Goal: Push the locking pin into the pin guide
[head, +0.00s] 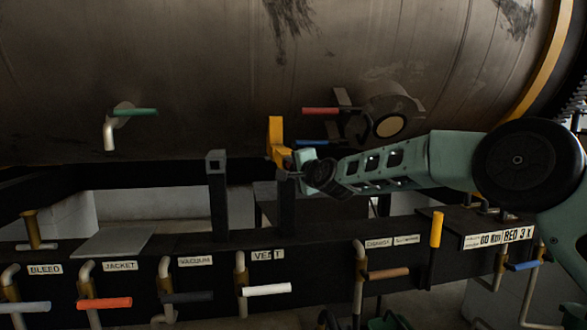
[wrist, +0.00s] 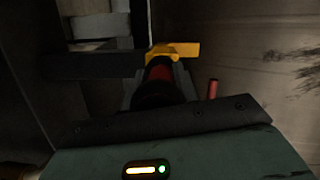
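A yellow L-shaped piece (head: 276,138) stands above a dark post (head: 287,205) under the tank; it also shows in the wrist view (wrist: 175,50). I cannot tell for certain whether it is the locking pin or part of the pin guide. In the wrist view a red, round part (wrist: 159,74) lies just in front of the yellow piece, in line with my gripper (wrist: 160,96). In the head view my gripper (head: 299,174) is close below and right of the yellow piece. Its fingers are dark and hard to make out, so contact and opening cannot be told.
The large tank (head: 190,70) fills the background. A red lever (head: 321,111) and a blue lever (head: 312,142) are close to my gripper. A second post (head: 217,190) stands to the left. Below runs a labelled black beam (head: 330,262) with several valve handles and a yellow upright handle (head: 436,229).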

